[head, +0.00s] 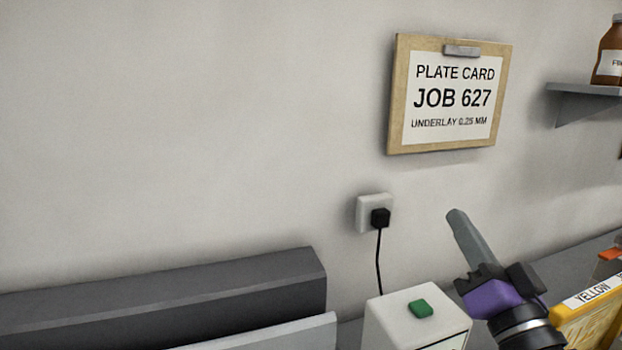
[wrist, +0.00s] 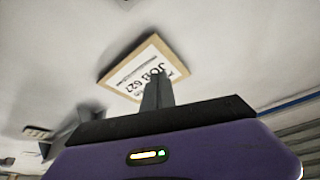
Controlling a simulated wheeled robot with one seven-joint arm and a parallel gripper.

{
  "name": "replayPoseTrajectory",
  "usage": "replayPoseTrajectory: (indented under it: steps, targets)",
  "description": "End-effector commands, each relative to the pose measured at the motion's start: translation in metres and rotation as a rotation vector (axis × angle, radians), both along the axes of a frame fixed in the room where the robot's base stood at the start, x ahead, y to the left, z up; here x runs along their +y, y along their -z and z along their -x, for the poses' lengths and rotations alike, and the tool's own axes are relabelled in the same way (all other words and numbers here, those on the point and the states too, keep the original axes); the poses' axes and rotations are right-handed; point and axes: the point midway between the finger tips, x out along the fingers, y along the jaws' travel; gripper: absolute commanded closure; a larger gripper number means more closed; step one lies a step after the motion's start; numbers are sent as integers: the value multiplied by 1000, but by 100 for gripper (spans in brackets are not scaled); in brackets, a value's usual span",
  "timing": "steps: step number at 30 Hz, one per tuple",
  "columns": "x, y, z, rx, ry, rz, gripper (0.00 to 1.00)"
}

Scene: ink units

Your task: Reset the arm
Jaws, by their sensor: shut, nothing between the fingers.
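My gripper (head: 456,214) is at the lower right in the head view, with its grey fingers pointing up and left toward the wall. In the wrist view the fingers (wrist: 157,92) are together and hold nothing. The purple gripper body fills the bottom of the wrist view. In the head view the gripper is to the right of a white box with a green button (head: 420,308) and below a plate card (head: 450,96) on the wall. The card reads "JOB 627" and also shows, tilted, in the wrist view (wrist: 118,74).
A wall socket (head: 374,212) with a black plug and cable is above the white box. A dark grey long housing (head: 160,299) lies at the lower left. A yellow container labelled "YELLOW" (head: 590,305) is close to my wrist. A shelf (head: 580,95) holds a brown bottle (head: 608,55).

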Motion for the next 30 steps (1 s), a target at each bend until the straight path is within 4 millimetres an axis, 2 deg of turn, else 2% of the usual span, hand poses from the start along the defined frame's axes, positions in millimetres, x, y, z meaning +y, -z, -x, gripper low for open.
replayPoseTrajectory:
  steps: [1, 8, 15, 23, 30]
  targets:
    - [-2, 15, 10, -3, 32, -13, 100]
    - [-13, 75, 64, 1, 197, 3, 100]
    - [-13, 138, 132, 75, 327, 88, 100]
    - [-5, 196, 215, 201, 386, 242, 100]
    - [5, 240, 294, 353, 343, 395, 100]
